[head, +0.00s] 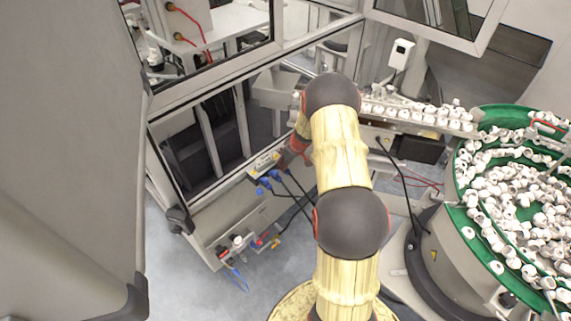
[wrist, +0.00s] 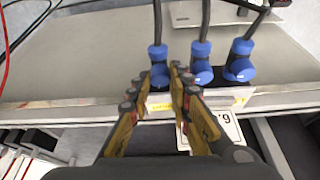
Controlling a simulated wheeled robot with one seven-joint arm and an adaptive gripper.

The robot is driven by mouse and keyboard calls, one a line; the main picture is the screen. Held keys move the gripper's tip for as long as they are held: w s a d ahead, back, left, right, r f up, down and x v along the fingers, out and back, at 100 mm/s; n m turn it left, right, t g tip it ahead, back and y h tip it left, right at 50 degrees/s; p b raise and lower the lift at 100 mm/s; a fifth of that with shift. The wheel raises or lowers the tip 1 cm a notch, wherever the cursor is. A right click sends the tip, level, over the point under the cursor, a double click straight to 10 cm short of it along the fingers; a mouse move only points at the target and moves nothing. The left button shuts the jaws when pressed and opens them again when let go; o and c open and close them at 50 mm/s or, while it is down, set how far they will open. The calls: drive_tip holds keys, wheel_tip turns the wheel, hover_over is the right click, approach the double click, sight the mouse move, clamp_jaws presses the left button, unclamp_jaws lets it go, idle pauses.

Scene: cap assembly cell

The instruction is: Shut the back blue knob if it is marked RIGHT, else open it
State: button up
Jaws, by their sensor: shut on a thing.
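Three blue knobs with dark cables stand in a row in the wrist view: one at the left (wrist: 158,72), one in the middle (wrist: 202,66) and one at the right (wrist: 240,66). My gripper (wrist: 163,76) is shut on the left blue knob, with a finger on either side of it. In the head view the blue knobs (head: 265,181) sit on a small box at the cabinet, and my arm hides most of the gripper there. A yellow label (wrist: 162,106) lies below the held knob, mostly covered by the fingers, and its marking cannot be read.
A white plate (wrist: 222,128) with partly seen dark characters is below the knobs. A green-rimmed bowl (head: 466,205) full of white caps stands at the right, with a feeder rail (head: 425,117) of caps behind it. Loose dark cables hang near the knobs.

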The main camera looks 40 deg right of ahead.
clamp_jaws()
drive_tip(key=shift+w+d+f+n+b, duration=0.15)
drive_tip(key=shift+n+b, duration=0.25)
drive_tip(key=shift+b, duration=0.85)
drive_tip(key=n+b, duration=0.1)
drive_tip(key=b, duration=0.2)
drive_tip(key=shift+y, duration=0.4)
drive_tip(key=shift+n+b, duration=0.45)
drive_tip(key=shift+n, duration=0.05)
drive_tip(key=shift+r, duration=0.2)
drive_tip(key=o, duration=0.7)
unclamp_jaws()
drive_tip(key=shift+o, duration=0.2)
